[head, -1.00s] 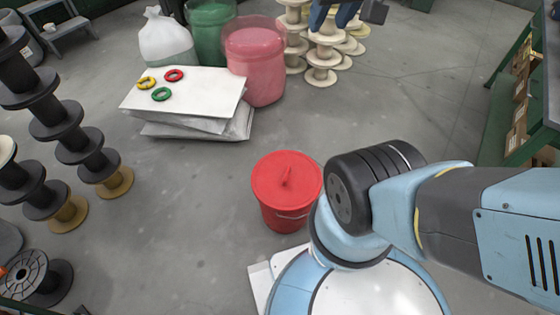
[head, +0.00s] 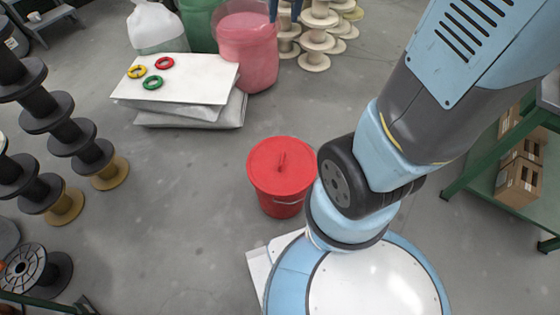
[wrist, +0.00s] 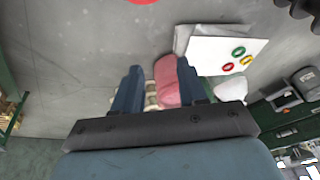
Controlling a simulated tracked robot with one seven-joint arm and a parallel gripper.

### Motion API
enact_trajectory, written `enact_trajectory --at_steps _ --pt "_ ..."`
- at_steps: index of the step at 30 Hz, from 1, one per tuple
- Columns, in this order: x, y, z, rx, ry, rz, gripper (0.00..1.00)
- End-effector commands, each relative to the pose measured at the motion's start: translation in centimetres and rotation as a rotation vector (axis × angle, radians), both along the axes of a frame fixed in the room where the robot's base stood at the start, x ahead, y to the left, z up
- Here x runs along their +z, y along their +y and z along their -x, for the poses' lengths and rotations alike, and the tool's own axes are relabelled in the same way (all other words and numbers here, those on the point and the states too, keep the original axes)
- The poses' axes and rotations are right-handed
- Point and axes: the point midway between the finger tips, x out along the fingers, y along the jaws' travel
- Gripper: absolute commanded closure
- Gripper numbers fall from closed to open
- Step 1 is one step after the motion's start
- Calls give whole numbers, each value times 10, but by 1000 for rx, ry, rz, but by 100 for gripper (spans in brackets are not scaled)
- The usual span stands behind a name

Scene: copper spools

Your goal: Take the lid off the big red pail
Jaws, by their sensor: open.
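The big red pail (head: 281,205) stands upright on the floor near the centre of the head view, just left of my arm. Its round red lid (head: 262,155) sits on top, with a small raised grip (head: 282,162) in the middle. In the wrist view only a red sliver of it shows at the top edge (wrist: 142,1). My gripper (wrist: 158,70) is open and empty, its dark blue fingers spread apart.
Stacked white boards (head: 190,85) with coloured rings lie beyond the pail, beside a pink drum (head: 247,50) and a green one (head: 200,25). Dark spools (head: 75,135) stand at left, pale spools (head: 314,45) at the back. A green shelf (head: 485,190) is at right. Floor left of the pail is clear.

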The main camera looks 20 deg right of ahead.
Motion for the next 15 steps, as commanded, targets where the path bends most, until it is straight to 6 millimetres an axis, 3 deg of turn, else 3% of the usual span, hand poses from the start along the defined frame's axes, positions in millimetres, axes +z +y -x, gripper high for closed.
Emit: enact_trajectory --at_steps 6,15 --pt "-52 7 -39 -55 65 -6 58" --pt "-134 15 -80 -135 140 -4 58"
